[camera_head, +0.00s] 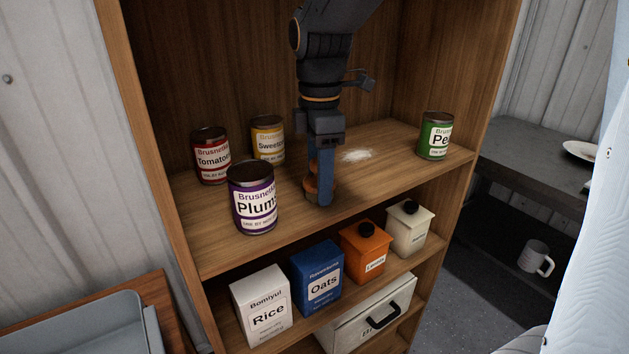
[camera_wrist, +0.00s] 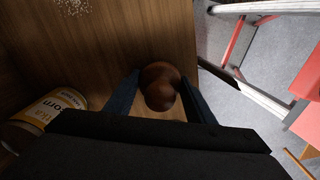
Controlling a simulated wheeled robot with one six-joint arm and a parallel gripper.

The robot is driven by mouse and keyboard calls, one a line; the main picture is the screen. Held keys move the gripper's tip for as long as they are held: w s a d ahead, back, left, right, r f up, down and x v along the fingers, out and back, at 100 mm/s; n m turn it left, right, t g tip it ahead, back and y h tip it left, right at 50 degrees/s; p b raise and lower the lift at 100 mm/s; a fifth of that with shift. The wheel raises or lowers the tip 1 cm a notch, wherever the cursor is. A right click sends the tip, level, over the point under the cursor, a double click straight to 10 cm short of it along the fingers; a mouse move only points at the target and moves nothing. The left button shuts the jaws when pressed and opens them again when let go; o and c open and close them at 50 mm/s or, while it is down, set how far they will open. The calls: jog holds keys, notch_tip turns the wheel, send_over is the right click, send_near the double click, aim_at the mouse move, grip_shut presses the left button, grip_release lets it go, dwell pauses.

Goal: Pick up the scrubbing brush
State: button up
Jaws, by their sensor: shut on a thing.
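The scrubbing brush (camera_head: 311,186) is at the middle of the upper shelf, mostly hidden behind a blue finger in the head view. In the wrist view its round brown knob (camera_wrist: 160,86) sits between the two fingers. My gripper (camera_head: 318,183) points straight down and is shut on this knob; it also shows in the wrist view (camera_wrist: 160,98). The brush's lower part is low at the shelf board; I cannot tell whether it touches the board. Its bristles are not clearly visible.
A plum can (camera_head: 254,203) stands close left of my gripper. Tomato (camera_head: 211,160) and sweetcorn (camera_head: 268,141) cans stand behind it. A green can (camera_head: 434,138) is at the right end. White powder (camera_head: 356,155) lies on the upper shelf (camera_head: 385,170). The cabinet's sides and back enclose this space.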

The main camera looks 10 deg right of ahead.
jog(key=shift+d+r, duration=0.1)
jog(key=shift+d+r+b, duration=0.1)
jog(key=shift+r+b, duration=0.1)
jog(key=shift+b, duration=0.1)
jog(key=r, duration=0.2)
jog(key=r+b, duration=0.1)
jog(key=r, duration=0.3)
jog(key=shift+s+d+r+b, duration=0.2)
jog(key=shift+d+b, duration=0.05)
jog(key=shift+b, duration=0.05)
jog(key=s+d+b, duration=0.1)
jog(key=s+d, duration=0.3)
jog(key=d, duration=0.4)
jog(key=s+d+b, duration=0.2)
jog(key=s+d, duration=0.3)
jog(key=d, duration=0.3)
jog(key=shift+d, duration=0.4)
jog(key=o, duration=0.6)
jog(key=shift+c, duration=0.2)
jog(key=c, duration=0.4)
